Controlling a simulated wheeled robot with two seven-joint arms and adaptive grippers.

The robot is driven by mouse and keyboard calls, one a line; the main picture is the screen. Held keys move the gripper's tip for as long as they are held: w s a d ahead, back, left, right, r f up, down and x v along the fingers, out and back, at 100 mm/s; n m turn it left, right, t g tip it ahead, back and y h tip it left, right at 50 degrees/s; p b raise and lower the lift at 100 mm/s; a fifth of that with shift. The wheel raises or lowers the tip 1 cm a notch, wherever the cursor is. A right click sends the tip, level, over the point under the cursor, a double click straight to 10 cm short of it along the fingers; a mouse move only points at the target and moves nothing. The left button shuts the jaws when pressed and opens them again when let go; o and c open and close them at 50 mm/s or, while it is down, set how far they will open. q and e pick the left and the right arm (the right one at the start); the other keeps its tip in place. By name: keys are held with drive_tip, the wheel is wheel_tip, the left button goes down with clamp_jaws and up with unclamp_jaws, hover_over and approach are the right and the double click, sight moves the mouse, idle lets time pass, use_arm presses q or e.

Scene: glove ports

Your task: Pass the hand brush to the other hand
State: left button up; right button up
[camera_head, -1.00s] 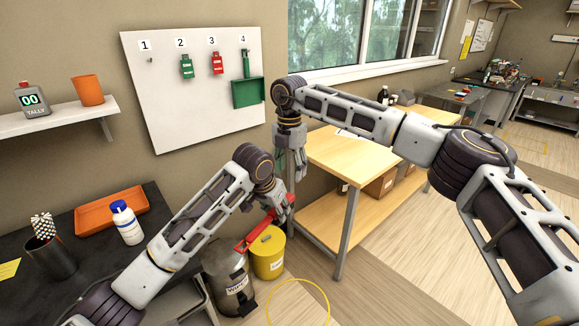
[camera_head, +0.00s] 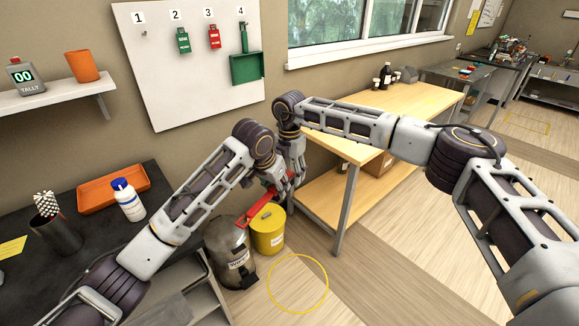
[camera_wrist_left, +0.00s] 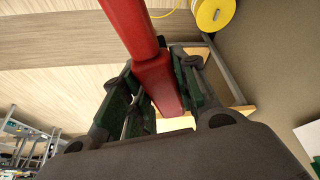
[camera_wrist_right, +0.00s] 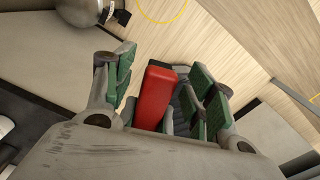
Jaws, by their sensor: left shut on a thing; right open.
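The hand brush (camera_head: 262,207) is red and long. It slants in the head view, its upper right end among the fingers of both grippers. My left gripper (camera_head: 273,184) is shut on it; in the left wrist view the red brush (camera_wrist_left: 152,72) runs between its green-padded fingers (camera_wrist_left: 160,100). My right gripper (camera_head: 293,174) is open. In the right wrist view the brush's blocky red end (camera_wrist_right: 155,97) stands between its spread fingers (camera_wrist_right: 160,88), nearer the middle than either side. The exact contact there is hard to tell.
Below the brush stand a grey waste bin (camera_head: 232,258) and a yellow bin (camera_head: 268,232). A wooden bench (camera_head: 400,115) is at the right, a dark table (camera_head: 90,235) at the left. A pegboard (camera_head: 150,75) hangs behind. A yellow ring (camera_head: 299,311) marks the floor.

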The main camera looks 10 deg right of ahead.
sight(269, 193)
drive_tip(key=shift+f, duration=0.3)
drive_tip(key=c, duration=1.2)
use_arm(q)
drive_tip(key=o, duration=1.2)
drive_tip(key=shift+c, duration=0.2)
drive_tip(key=shift+r, duration=0.1)
drive_tip(key=v, duration=1.2)
